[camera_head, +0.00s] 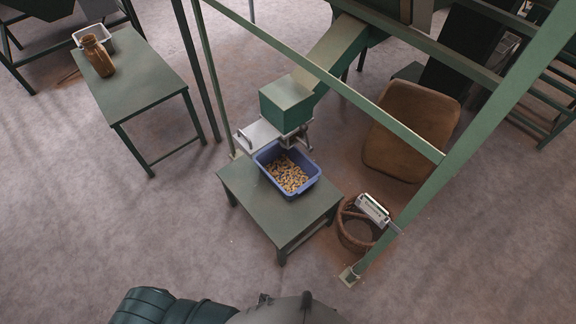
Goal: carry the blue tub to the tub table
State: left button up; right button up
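The blue tub (316,178) stands upright on a small green table (290,225), below the spout of the green hopper (286,101). Several light brown nuts (288,174) lie in it. A second, longer green table (146,85) stands at the upper left; I cannot tell whether it is the tub table. Neither of my grippers is in view.
A brown jar (98,58) and a white tub (92,33) stand on the longer table. Green frame posts (447,173) surround the hopper. A round basket (356,232) and a brown sack-like object (411,130) stand on the right. Open floor lies in front.

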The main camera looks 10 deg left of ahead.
aim_at(128, 91)
jog(key=i+j+z, duration=0.1)
jog(key=z, duration=0.45)
jog(key=i+j+z, duration=0.1)
jog(key=j+z, duration=0.25)
jog(key=j, duration=0.5)
jog(key=j+z, duration=0.35)
jog(key=j, duration=0.5)
